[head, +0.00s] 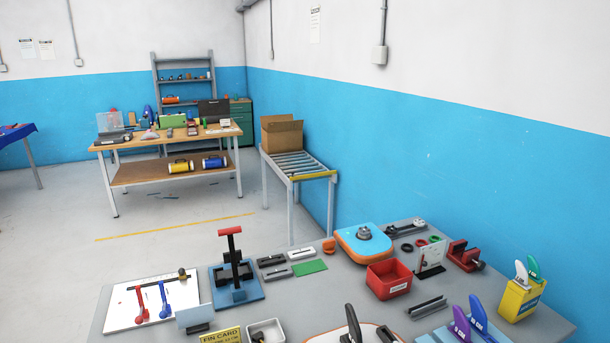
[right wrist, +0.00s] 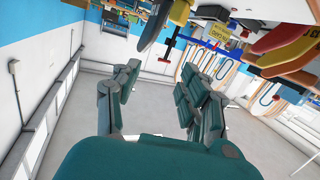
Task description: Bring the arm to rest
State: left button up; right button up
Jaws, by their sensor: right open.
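My right gripper (right wrist: 157,85) shows in the right wrist view with its teal and grey fingers spread apart and nothing between them. Through the gap are pale floor and a white wall. The workbench things lie along the top edge of that view, apart from the fingers. Neither arm shows in the head view, and my left gripper is in no frame.
A grey workbench (head: 335,287) fills the front of the head view. It carries a red bin (head: 388,280), an orange and blue board (head: 363,243), a blue press stand (head: 236,289) and fins (head: 462,325). A roller conveyor (head: 298,166) bears a cardboard box (head: 282,134).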

jog(key=s+f+m+g+h, duration=0.3)
jog(key=s+g+h, duration=0.2)
jog(key=s, duration=0.9)
jog(key=s+f+m+g+h, duration=0.3)
jog(key=s+m+g+h, duration=0.15)
jog(key=s, duration=0.95)
jog(key=s+f+n+g+b, duration=0.1)
jog(key=s+f+b, duration=0.1)
jog(key=f, duration=1.4)
jog(key=s+f+b, duration=0.1)
jog(key=f+b, duration=0.1)
jog(key=f, duration=1.5)
jog(key=s+d+f+g+b, duration=0.1)
jog(key=s+d+f+b, duration=0.1)
jog(key=s+f, duration=1.4)
jog(key=shift+d+f+h+b, duration=0.35)
jog(key=shift+h+b, duration=0.1)
jog(key=shift+b, duration=0.05)
jog(key=shift+n, duration=0.25)
